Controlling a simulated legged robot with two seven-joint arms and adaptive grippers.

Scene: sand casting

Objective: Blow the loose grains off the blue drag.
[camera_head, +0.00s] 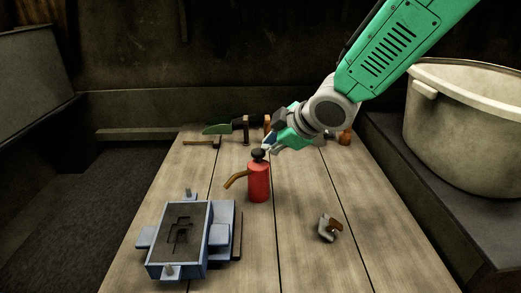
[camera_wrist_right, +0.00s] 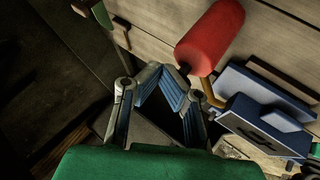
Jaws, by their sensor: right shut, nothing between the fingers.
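The blue drag (camera_head: 207,240), a box-like frame filled with dark sand with a stepped hollow, lies at the front left of the table; it also shows in the wrist view (camera_wrist_right: 265,128). Loose grains are too small to make out. A red bottle (camera_head: 259,184) with a black top and a brown spout pointing left stands upright behind it. The bottle shows in the wrist view (camera_wrist_right: 210,38) beyond my fingers. My right gripper (camera_head: 268,147) is shut and empty, close by the bottle's black top; I cannot tell whether it touches. My left gripper is not in view.
A blue piece lies beside the drag's right side. A small grey and brown part (camera_head: 329,228) lies at the front right. Tools, including a green-bladed trowel (camera_head: 217,129), lie along the back edge. A large pale pot (camera_head: 465,125) stands at the right. The table's front middle is clear.

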